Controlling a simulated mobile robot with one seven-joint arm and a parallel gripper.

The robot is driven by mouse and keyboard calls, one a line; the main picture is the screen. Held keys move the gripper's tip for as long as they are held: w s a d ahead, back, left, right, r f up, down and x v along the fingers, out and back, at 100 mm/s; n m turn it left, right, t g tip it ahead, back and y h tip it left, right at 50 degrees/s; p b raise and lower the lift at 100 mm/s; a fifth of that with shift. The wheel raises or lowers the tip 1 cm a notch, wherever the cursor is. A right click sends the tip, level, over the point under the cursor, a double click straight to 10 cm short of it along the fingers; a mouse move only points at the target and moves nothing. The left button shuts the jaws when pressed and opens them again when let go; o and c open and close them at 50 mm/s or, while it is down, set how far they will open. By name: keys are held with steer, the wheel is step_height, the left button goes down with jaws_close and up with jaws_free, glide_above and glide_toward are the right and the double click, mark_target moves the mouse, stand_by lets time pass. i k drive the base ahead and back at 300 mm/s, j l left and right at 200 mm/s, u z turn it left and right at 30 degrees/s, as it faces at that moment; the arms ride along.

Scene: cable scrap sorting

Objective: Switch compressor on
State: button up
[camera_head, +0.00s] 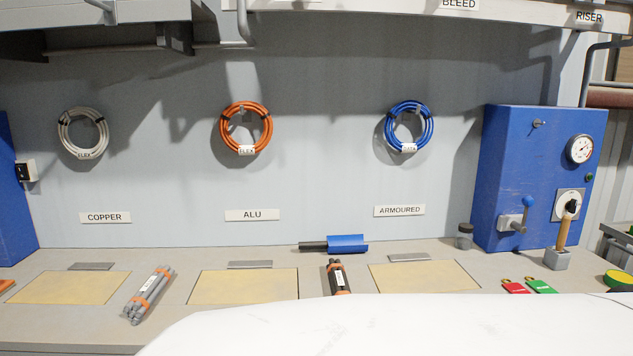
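A blue cabinet (505,150) stands at the right of the bench. On its face are a round white gauge (580,149), a small dark green button or lamp (589,177), a black rotary knob (571,206) on a pale plate, and a lever with a blue ball end (528,202). A toggle-like part (538,124) sits higher up. No label naming the compressor is readable on it. At the far left, a small box with a black switch (28,170) is fixed to another blue cabinet (12,205). My gripper is not in view.
A wooden handle (564,232) stands in a grey block before the cabinet, partly near the knob. Red (515,286) and green (541,285) tags lie in front. A jar (464,236), blue tool (347,244) and cable bundles (150,294) lie on the bench. A white surface, probably mine, covers the bottom.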

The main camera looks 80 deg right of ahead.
mark_target(571, 206)
steer(key=z, duration=3.9)
steer(key=i+l+u, duration=0.1)
steer(key=i+l, duration=0.3)
steer(key=i+l+u, duration=0.1)
steer(key=i+l, duration=0.25)
steer(key=l, duration=0.25)
steer(key=i+j+z, duration=0.1)
steer(key=j, duration=0.15)
steer(key=j+z, duration=0.1)
steer(key=j, duration=0.15)
steer(key=i, duration=0.05)
